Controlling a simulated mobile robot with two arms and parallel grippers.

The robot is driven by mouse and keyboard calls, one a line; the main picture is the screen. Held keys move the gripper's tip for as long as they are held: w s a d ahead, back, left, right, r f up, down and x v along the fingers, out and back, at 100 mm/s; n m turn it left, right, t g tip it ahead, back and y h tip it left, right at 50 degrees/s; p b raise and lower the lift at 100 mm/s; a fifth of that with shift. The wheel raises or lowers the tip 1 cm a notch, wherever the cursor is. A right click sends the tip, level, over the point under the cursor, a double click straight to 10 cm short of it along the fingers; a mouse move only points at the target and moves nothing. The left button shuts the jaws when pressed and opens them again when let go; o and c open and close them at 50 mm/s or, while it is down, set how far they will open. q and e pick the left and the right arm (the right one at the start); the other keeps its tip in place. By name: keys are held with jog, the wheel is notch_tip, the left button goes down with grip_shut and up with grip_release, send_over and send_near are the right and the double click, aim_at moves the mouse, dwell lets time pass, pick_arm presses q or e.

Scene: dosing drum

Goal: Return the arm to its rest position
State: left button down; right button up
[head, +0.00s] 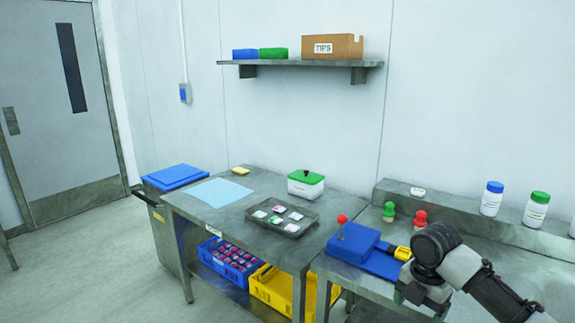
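My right arm (460,265) comes in from the lower right, bent over the right-hand steel table. My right gripper (402,296) is at its end, low over the table's front part; its fingers are too small and dark to read, and I see nothing clearly held. It is just right of the blue device (352,243) with a red ball-topped lever (342,219) and in front of a yellow-and-black item (397,251). My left gripper is not in view.
A dark tray (262,228) with several small packets, a green-lidded white box (305,187) and a light blue mat (215,192) lie on the left table. Green (389,211) and red (420,218) knobbed pieces stand behind my arm. Bottles (491,199) stand on the right ledge.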

jog(key=s+f+m+t, duration=0.1)
jog(key=s+f+m, duration=0.3)
jog(key=f, duration=0.8)
jog(key=s+f+m, duration=0.2)
jog(key=f+m, duration=0.4)
jog(key=f, duration=0.7)
jog(key=s+f+m+t, duration=0.1)
jog(key=s+f+m, duration=0.25)
jog(key=f, duration=0.85)
jog(key=s+f+m, duration=0.5)
jog(key=s+f, duration=0.7)
jog(key=s, duration=0.3)
jog(key=s+a+f+m, duration=0.1)
jog(key=s+f, duration=0.1)
jog(key=s, duration=0.6)
jog(key=s+a+f+m, duration=0.1)
jog(key=s+f+m, duration=0.1)
jog(key=s, duration=0.6)
jog(key=s+a+f+m+g, duration=0.1)
jog(key=s+a+f, duration=0.1)
jog(key=s, duration=0.5)
jog(key=shift+s+f+m, duration=0.35)
jog(key=shift+s+f, duration=0.05)
